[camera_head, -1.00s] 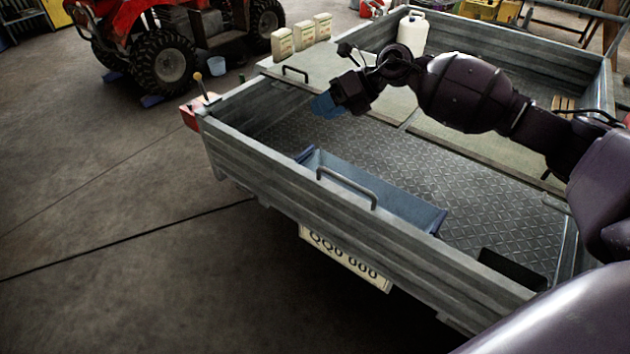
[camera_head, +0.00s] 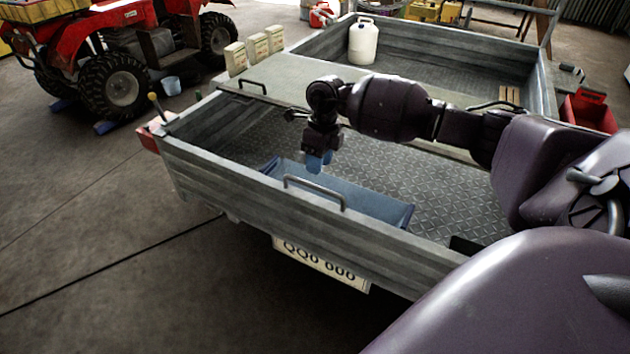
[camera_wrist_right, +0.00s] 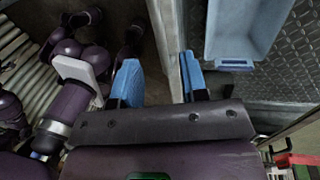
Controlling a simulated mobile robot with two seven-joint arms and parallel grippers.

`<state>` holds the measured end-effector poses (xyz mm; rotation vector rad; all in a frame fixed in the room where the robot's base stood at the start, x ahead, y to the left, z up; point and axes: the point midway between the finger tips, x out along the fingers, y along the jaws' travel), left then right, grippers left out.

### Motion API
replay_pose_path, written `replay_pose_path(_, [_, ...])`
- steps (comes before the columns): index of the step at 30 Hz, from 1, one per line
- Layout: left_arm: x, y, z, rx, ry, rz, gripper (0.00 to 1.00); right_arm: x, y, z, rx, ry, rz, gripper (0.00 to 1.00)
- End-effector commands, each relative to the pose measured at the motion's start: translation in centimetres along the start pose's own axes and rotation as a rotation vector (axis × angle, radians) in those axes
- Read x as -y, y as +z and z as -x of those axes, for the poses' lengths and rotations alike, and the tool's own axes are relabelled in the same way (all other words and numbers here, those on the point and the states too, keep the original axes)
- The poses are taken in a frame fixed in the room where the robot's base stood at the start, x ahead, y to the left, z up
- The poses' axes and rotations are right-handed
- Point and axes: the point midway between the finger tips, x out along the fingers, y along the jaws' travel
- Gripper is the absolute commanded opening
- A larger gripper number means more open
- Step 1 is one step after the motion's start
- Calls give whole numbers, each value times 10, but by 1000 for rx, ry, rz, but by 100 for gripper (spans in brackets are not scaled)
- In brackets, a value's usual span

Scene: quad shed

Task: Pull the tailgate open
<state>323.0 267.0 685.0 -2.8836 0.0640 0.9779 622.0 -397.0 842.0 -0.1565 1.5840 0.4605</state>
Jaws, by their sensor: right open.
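The tailgate (camera_head: 240,195) is the grey ribbed panel at the trailer's near end; it stands upright. A grey bar handle (camera_head: 314,192) sits at its top middle. My right gripper (camera_head: 318,165) is open and empty, with blue fingertips pointing down, above or just behind the tailgate near the handle. In the right wrist view the open fingers (camera_wrist_right: 160,80) show on either side of the tailgate's top edge (camera_wrist_right: 167,35); I cannot tell the height between them. The handle is not clear there. My left gripper is not in view.
A blue bin (camera_head: 375,203) lies inside, close behind the tailgate. A yellow-knobbed lever (camera_head: 154,101) stands at the trailer's left corner. A white jug (camera_head: 363,42) and several cream cans (camera_head: 255,48) are farther back. The floor (camera_head: 110,250) before the tailgate is clear.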

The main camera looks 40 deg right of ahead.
Motion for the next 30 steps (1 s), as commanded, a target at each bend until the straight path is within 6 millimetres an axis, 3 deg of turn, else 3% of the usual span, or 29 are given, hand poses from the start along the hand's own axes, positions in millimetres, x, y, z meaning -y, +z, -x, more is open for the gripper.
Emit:
replay_pose_path(3, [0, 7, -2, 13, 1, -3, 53, 0, 0, -24, -2, 4, -1, 40])
replay_pose_path(9, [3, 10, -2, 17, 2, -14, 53, 0, 0, -49, -2, 3, -1, 40])
replay_pose_path(23, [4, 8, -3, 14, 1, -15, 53, 0, 1, -58, 3, 0, 0, 40])
replay_pose_path(25, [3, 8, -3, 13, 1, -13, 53, 0, 1, -58, 3, 0, 0, 34])
replay_pose_path(30, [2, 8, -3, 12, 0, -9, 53, 0, 0, -58, 2, 1, 0, 8])
